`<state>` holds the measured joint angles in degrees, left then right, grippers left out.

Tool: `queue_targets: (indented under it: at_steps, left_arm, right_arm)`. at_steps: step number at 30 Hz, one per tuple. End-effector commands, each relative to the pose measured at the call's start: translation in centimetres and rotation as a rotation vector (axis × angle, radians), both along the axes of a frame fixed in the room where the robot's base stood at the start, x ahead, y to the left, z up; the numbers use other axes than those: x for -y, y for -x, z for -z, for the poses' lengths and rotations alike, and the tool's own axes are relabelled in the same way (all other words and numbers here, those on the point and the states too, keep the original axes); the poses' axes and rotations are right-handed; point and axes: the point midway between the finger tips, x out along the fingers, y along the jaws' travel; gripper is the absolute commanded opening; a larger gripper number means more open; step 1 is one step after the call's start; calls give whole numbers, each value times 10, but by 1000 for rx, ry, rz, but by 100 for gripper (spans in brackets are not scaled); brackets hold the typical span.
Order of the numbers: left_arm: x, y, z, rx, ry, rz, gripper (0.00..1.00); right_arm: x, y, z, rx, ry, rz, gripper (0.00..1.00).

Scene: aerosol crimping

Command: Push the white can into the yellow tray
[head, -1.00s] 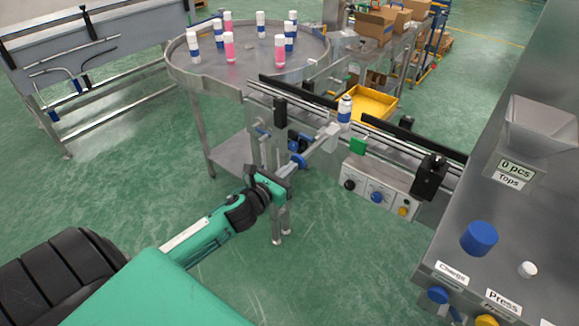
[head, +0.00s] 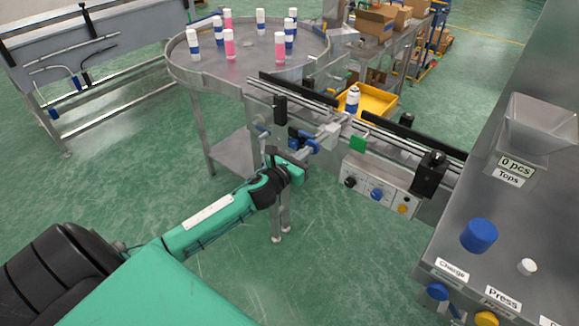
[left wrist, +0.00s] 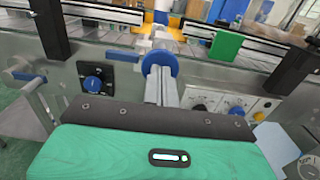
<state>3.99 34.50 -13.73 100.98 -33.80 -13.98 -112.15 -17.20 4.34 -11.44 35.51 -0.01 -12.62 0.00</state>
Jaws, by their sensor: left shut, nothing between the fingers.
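The white can (head: 352,100), with a blue band, stands upright at the far side of the conveyor, overlapping the near edge of the yellow tray (head: 378,101). I cannot tell whether its base rests on the conveyor edge or in the tray. A pusher with a blue disc (head: 312,145) sits on the conveyor's near side, in line with the can. My left gripper (head: 302,157) is shut and empty, its tips at the disc. In the left wrist view the shut fingers (left wrist: 160,88) reach the blue disc (left wrist: 160,65). My right gripper is not in view.
The conveyor rails (head: 412,146) run between my arm and the tray. A control box (head: 378,188) with knobs hangs right of the pusher. A round table (head: 250,72) with several cans stands behind. A press machine (head: 500,235) stands at right.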

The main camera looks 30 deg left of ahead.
Motion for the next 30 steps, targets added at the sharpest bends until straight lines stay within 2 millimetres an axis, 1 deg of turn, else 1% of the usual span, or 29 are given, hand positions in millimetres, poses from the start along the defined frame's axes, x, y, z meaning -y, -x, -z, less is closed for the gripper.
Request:
queue_targets:
  at_steps: [1, 6, 9, 12, 30]
  left_arm:
    - [0, -9, -1, 2, -2, -1, 0]
    - [2, -35, -1, 2, -1, -1, 0]
    - [3, -45, -1, 1, -2, -2, 0]
    - [3, -52, -1, 1, -1, -2, 0]
    - [2, -55, -5, 6, -1, -4, 0]
  right_arm:
    - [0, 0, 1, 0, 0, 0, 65]
    - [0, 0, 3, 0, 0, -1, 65]
    - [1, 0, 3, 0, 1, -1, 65]
    - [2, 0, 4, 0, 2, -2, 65]
    - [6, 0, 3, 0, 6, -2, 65]
